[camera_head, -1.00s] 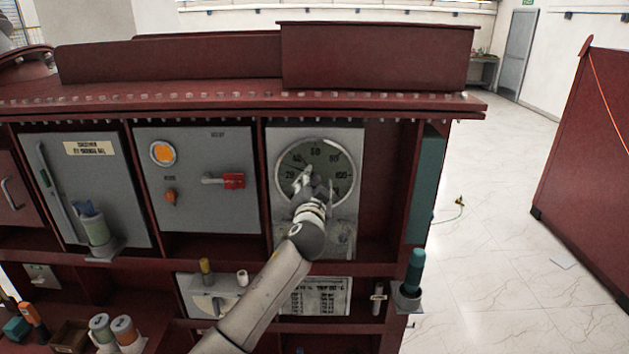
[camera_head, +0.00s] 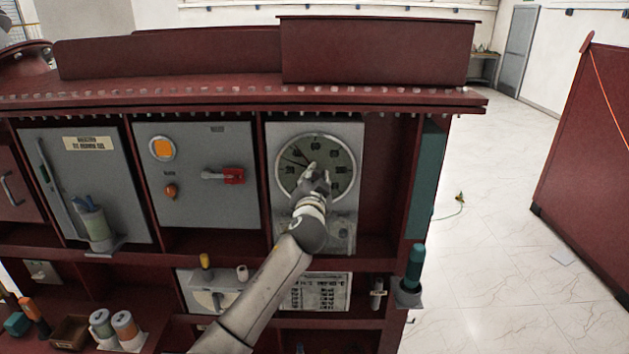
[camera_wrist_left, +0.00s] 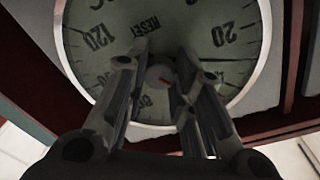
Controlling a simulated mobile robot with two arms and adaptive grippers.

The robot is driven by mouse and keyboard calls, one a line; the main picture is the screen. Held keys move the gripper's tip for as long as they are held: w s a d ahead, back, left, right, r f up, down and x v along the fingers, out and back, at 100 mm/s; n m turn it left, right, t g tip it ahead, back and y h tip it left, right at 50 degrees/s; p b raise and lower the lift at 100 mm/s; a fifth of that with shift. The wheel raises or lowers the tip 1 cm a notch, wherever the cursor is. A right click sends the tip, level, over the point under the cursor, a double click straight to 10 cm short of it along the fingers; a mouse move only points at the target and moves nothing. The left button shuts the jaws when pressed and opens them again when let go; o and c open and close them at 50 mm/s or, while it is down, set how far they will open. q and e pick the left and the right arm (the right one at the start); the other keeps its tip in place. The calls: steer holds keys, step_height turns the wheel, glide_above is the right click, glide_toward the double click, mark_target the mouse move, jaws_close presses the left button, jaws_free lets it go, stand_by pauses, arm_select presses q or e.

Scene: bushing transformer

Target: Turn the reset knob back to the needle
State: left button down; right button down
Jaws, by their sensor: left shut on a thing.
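The round dial gauge (camera_head: 340,155) with a pale rim is on a grey panel. It also shows in the left wrist view (camera_wrist_left: 240,50), with the printed word RESET and numbers around its face. My left gripper (camera_head: 314,172) reaches up to the dial's middle. In the left wrist view, my gripper's fingers (camera_wrist_left: 160,80) are shut on the small grey reset knob (camera_wrist_left: 160,76), which has a red mark. In the head view, the fingers hide the knob. Thin dark lines, apparently pointers, show on the dial's upper left; which is the needle I cannot tell. My right gripper is not in view.
Left of the gauge is a grey panel with a red switch handle (camera_head: 232,176) and an orange lamp (camera_head: 162,148). A teal-handled tool (camera_head: 415,262) stands in a holder at lower right. Open floor (camera_head: 480,250) lies right of the dark red cabinet.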

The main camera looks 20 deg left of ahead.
arm_select(q)
steer(key=n+b, duration=0.2)
steer(key=b, duration=0.1)
steer(key=n+b, duration=0.1)
steer(key=b, duration=0.2)
steer(key=shift+d+f+n, duration=0.1)
steer(key=shift+f+n, duration=0.25)
steer(key=shift+n, duration=0.05)
steer(key=shift+r+n+b, duration=0.2)
steer(key=shift+n+b, duration=1.1)
steer(key=c, duration=1.2)
jaws_free()
steer(key=shift+r, duration=0.1)
steer(key=shift+s, duration=0.1)
steer(key=v, duration=1.1)
steer(key=shift+s+d, duration=0.2)
steer(key=shift+s, duration=0.2)
steer(key=shift+f, duration=0.25)
